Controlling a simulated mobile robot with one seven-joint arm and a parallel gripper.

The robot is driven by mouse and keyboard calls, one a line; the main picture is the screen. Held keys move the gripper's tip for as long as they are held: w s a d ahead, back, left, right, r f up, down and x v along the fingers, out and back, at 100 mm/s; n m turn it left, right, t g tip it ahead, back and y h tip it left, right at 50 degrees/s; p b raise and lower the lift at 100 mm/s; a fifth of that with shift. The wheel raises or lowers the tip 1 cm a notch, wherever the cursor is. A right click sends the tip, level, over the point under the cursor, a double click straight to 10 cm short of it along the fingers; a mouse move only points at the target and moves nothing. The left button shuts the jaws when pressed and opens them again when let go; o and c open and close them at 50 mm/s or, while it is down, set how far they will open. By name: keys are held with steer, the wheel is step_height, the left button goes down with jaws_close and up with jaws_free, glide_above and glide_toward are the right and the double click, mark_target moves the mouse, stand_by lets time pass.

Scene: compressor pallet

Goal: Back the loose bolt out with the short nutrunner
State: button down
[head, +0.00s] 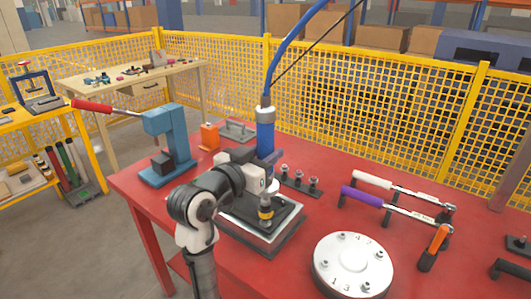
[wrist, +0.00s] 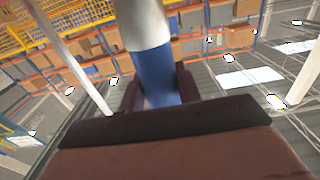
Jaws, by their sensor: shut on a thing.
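My gripper (head: 268,162) is shut around the blue body of the nutrunner (head: 265,135), which stands upright with a silver cap and a blue hose on top. In the wrist view the nutrunner (wrist: 157,75) shows between the dark fingers (wrist: 158,88). Its lower end, with a yellow ring, is over a black-topped square stand (head: 240,232); I cannot tell whether it touches. A round silver flange (head: 352,258) with several bolts and numbers lies at the front right, apart from the nutrunner. I cannot tell which bolt is loose.
A rack of three sockets (head: 299,183) is just behind right of the stand. A blue press (head: 165,140) with a red handle stands left. A yellow mesh fence (head: 390,105) runs behind the red table.

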steer(key=shift+f+b, duration=1.05)
steer(key=shift+f, duration=0.3)
stand_by(1.1)
steer(key=shift+s, duration=0.15)
stand_by(1.1)
steer(key=shift+r, duration=0.15)
steer(key=shift+w+r+p, duration=0.25)
steer(key=shift+r+p, duration=1)
steer(key=shift+r, duration=0.05)
steer(key=shift+s+r+p, duration=0.1)
steer(key=shift+r+p, duration=0.6)
steer(key=shift+r, duration=0.5)
